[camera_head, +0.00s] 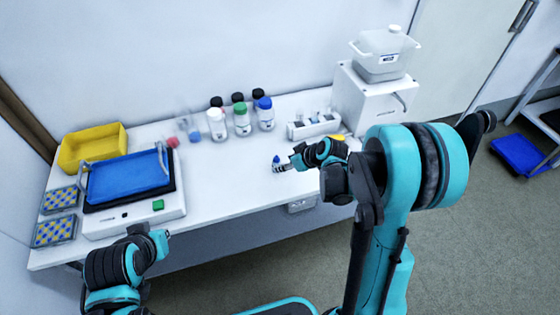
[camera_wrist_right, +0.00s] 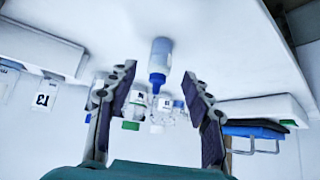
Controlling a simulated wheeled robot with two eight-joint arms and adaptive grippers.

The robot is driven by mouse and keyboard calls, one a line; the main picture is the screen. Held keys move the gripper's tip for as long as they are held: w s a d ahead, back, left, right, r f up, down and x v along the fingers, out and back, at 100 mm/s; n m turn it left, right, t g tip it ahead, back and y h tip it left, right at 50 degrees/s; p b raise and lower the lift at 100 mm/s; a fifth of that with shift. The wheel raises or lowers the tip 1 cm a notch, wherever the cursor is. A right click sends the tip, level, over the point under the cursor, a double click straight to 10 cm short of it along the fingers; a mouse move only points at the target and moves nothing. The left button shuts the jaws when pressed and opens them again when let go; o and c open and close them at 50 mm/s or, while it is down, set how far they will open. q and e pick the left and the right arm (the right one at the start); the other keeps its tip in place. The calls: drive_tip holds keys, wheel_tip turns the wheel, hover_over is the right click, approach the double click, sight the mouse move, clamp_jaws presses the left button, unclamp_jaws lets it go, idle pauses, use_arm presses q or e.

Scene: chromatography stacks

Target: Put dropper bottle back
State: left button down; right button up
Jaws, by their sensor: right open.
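In the right wrist view the same bottle (camera_wrist_right: 161,52) shows a pale body and a blue tip, between the two finger ends. My right gripper (camera_head: 290,162) is beside the bottle on its right, and its fingers (camera_wrist_right: 157,72) are spread apart and not closed on it. A white rack (camera_head: 313,130) with small items stands behind and to the right of the bottle.
Several capped bottles (camera_head: 242,123) stand at the back of the bench. A blue-topped device (camera_head: 127,177), a yellow tray (camera_head: 92,148) and tube racks (camera_head: 55,231) are at the left. A white box (camera_head: 365,98) carrying a jug (camera_head: 384,56) stands at the right. The bench is clear left of the dropper bottle.

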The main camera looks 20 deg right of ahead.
drive_tip(key=s+a+r+m+h, duration=0.1)
drive_tip(key=s+r+m+h, duration=0.1)
drive_tip(key=s+r, duration=0.5)
drive_tip(key=s+a+r+m+h+p, duration=0.1)
drive_tip(key=s+r+m, duration=0.2)
drive_tip(key=s+r, duration=0.4)
drive_tip(key=shift+s+r+h+p, duration=0.3)
drive_tip(key=shift+s+r+h, duration=0.1)
drive_tip(key=shift+s, duration=3.5)
drive_tip(key=shift+f, duration=0.1)
